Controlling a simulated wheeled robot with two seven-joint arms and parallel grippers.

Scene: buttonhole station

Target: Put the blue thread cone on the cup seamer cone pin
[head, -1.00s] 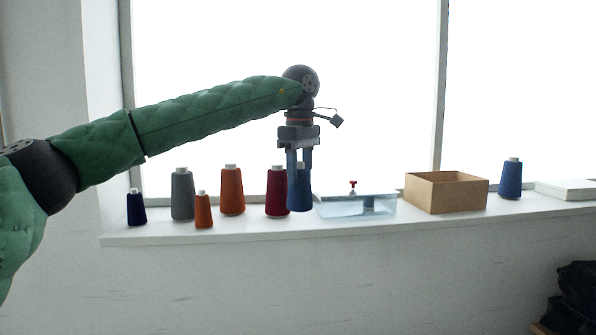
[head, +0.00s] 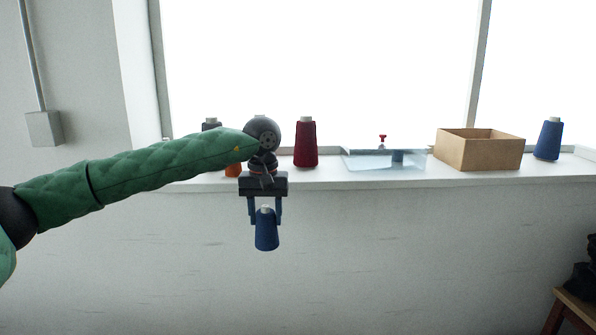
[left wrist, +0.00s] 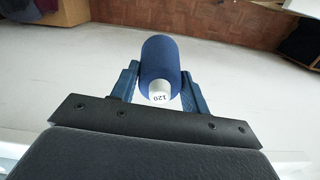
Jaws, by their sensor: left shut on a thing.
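My left gripper (head: 265,208) is shut on a blue thread cone (head: 266,232). The cone hangs upright below the jaws, in front of the sill and clear of it. In the left wrist view the cone (left wrist: 160,66) sits between the two blue fingers, its white top marked 120. Another blue cone (head: 548,139) stands at the right of the sill. The cup seamer and its cone pin are not recognisable in these frames. My right gripper is not in view.
The white sill (head: 330,178) bears a dark red cone (head: 306,144), a clear tray (head: 360,160) with a red-topped piece (head: 382,140), and a cardboard box (head: 478,150). My arm partly hides a grey and an orange cone (head: 233,170). A wooden stool (head: 575,305) stands lower right.

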